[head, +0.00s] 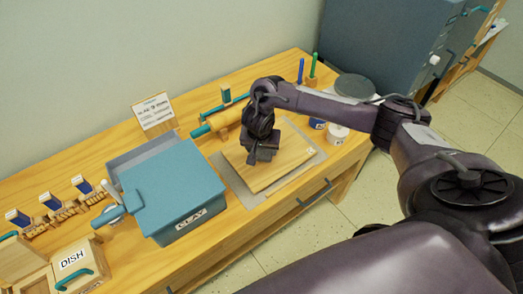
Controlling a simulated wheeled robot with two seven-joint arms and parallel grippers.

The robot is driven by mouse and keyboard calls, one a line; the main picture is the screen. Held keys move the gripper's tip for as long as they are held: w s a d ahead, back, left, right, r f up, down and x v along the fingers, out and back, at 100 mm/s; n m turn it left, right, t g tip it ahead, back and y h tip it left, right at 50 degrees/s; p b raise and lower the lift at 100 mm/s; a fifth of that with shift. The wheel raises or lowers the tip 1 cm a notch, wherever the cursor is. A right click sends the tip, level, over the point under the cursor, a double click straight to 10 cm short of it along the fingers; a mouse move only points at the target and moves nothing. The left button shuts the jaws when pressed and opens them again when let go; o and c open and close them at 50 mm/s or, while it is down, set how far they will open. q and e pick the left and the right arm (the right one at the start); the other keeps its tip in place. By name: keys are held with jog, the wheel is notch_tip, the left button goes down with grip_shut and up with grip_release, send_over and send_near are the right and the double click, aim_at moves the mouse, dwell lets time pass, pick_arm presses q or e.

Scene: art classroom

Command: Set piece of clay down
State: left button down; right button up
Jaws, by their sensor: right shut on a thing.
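My right gripper (263,153) points down over the wooden board (270,180), which lies on a grey mat (245,194) on the table. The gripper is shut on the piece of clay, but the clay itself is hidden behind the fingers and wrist. I cannot tell whether the clay touches the board. The blue bin labelled CLAY (183,195) stands just left of the board. My left gripper is not in view.
A rolling pin (228,117) lies behind the board, near a sign card (154,113). Small jars (337,132) and upright tools (312,68) stand to the right. A box labelled DISH (75,262) is at lower left. The board's front part is clear.

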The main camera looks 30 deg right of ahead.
jog(key=shift+f, duration=0.45)
jog(key=o, duration=1.1)
jog(key=shift+f, duration=0.15)
jog(key=shift+c, duration=0.2)
